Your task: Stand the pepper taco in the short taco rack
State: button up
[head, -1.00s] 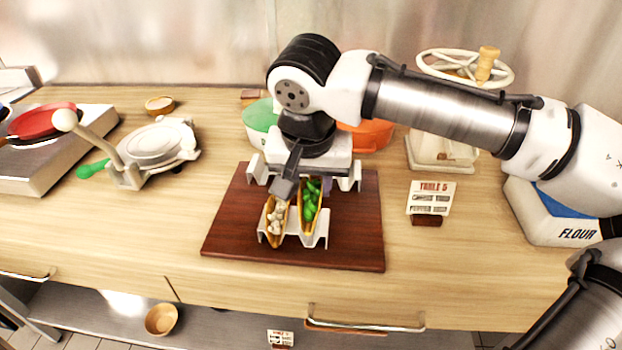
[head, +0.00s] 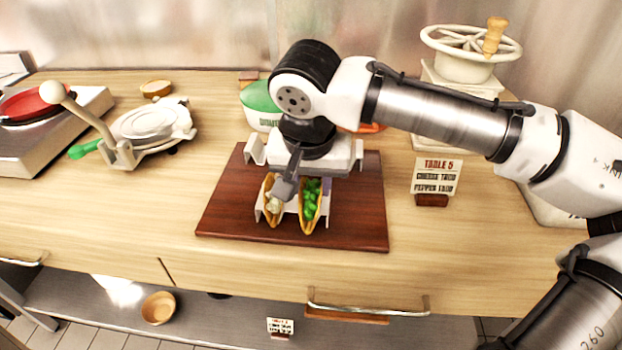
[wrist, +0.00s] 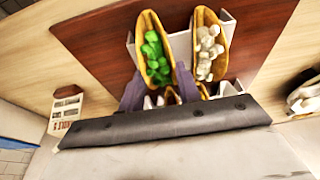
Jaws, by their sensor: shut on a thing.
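The pepper taco (head: 311,206), a yellow shell with green filling, stands upright at the right side of a white taco rack (head: 325,215) on the dark red board. It also shows in the wrist view (wrist: 153,48) between the fingers. My gripper (wrist: 160,90) is shut on this taco at its near end in that view. A taco with whitish filling (head: 271,204) stands beside it on the left, in the same rack. It shows in the wrist view (wrist: 209,46) too. I cannot tell whether the pepper taco's base rests fully in its slot.
Another white rack-like piece (head: 256,150) shows behind, partly hidden by my gripper. A Table 5 card (head: 437,178) stands right of the board (head: 355,215). A green-lidded tub (head: 262,105) is behind; a white press (head: 150,130) is left. The board's front is clear.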

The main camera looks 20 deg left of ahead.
jog(key=o, duration=1.1)
jog(key=shift+r, duration=0.1)
jog(key=v, duration=1.3)
jog(key=shift+s+r, duration=0.1)
jog(key=shift+r, duration=0.25)
